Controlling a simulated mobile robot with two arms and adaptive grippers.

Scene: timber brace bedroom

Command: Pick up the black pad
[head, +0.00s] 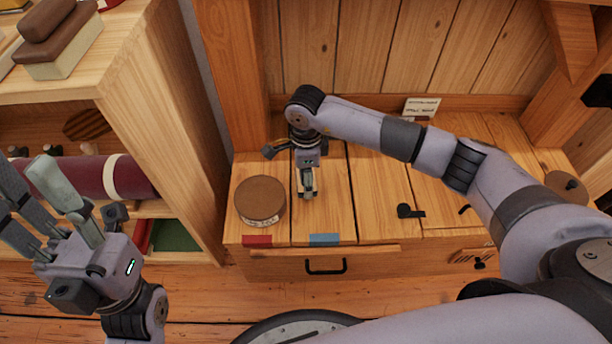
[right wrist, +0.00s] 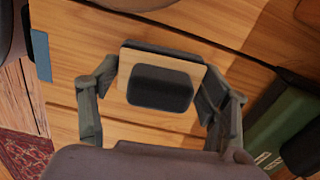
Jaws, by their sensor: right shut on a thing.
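The black pad (right wrist: 160,88) is a dark rounded block on a pale tan base, seen in the right wrist view. My right gripper (right wrist: 158,78) has one finger on each side, closed against the edges of the base. In the head view my right gripper (head: 307,188) points down over the wooden cabinet top, and the pad is mostly hidden by it. I cannot tell whether the pad touches the wood. My left gripper (head: 25,180) is empty at the left, its fingers spread apart, beside the shelf.
A round brown-lidded tin (head: 260,200) stands just left of my right gripper. Red tape (head: 257,241) and blue tape (head: 323,239) mark the front edge. A small card (head: 421,106) stands at the back. A black handle piece (head: 410,211) lies to the right. The shelf (head: 150,100) holds other items.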

